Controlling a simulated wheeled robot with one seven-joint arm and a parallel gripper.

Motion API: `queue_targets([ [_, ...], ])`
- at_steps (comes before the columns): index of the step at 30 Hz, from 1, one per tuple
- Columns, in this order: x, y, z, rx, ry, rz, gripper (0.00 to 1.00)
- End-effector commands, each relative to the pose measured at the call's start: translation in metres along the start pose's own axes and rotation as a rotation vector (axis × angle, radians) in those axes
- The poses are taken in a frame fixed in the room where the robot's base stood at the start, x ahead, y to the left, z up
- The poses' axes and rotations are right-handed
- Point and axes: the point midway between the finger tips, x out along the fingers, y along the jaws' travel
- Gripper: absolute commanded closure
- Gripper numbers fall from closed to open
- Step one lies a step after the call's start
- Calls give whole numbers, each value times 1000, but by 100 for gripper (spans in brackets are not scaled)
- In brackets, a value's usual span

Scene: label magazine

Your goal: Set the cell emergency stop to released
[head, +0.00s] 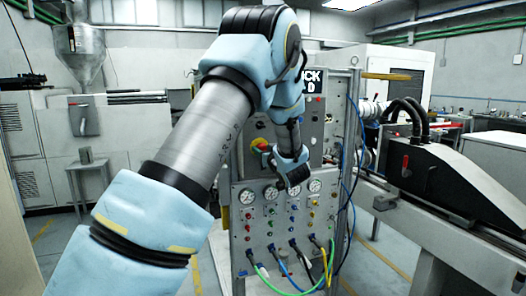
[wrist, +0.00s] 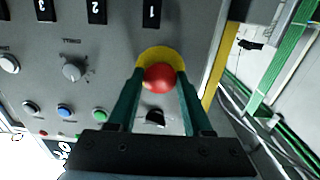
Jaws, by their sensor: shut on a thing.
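The emergency stop is a round red knob (wrist: 159,80) on a yellow ring (wrist: 157,53), on a grey control panel in the wrist view. In the head view the red and yellow stop (head: 259,144) shows on the panel, left of my wrist. My gripper (wrist: 160,74) has its two green fingers on either side of the red knob and is shut on it. The fingertips reach close to the yellow ring. I cannot tell from the knob's height whether it is pressed in or released.
A grey selector knob (wrist: 74,70) and blue and green buttons (wrist: 100,115) sit left of the stop. A black knob (wrist: 155,118) lies just below it, between the fingers. In the head view, gauges (head: 270,193) and coloured hoses (head: 283,268) are lower on the panel.

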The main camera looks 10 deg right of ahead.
Motion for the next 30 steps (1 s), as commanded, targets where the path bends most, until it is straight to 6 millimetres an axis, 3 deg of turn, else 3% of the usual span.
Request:
queue_targets([
  [6, -17, 1, 2, -1, 1, 2, 100],
  [13, -19, 0, 0, 0, -1, 1, 100],
  [14, -19, 0, 0, 0, -1, 1, 49],
  [22, -18, 0, 0, 0, -1, 0, 19],
  [30, -19, 0, 0, 0, 0, 1, 19],
])
